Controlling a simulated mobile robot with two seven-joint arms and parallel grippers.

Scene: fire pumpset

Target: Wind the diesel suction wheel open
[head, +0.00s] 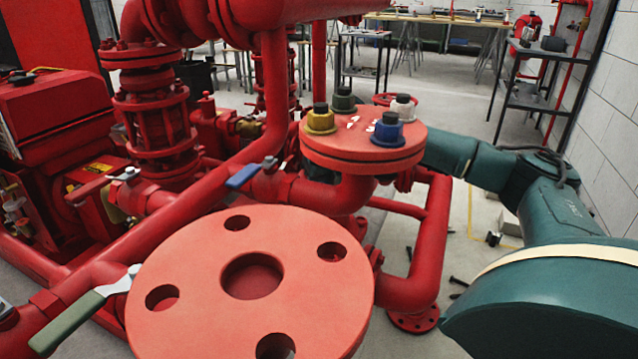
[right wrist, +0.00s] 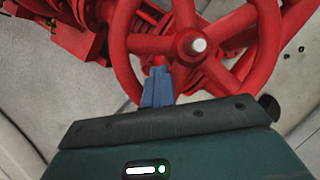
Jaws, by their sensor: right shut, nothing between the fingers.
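A red handwheel (right wrist: 192,45) with spokes and a pale hub centre fills the upper part of the right wrist view. My right gripper (right wrist: 158,72) shows there with its blue-grey fingers together and nothing between them. The fingertips overlap the wheel's lower left part, just inside the rim and beside a spoke. I cannot tell whether they touch it or how deep they reach. In the head view my right arm runs in from the right behind the upper flange, and its gripper is hidden. My left gripper is not in view.
A large red flange (head: 190,255) fills the head view's lower middle. A smaller flange (head: 340,143) with coloured caps stands behind it, close to my right arm. A green-handled lever (head: 70,322) and a blue lever (head: 243,176) stick out from red pipes. Bolts lie on the floor at right.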

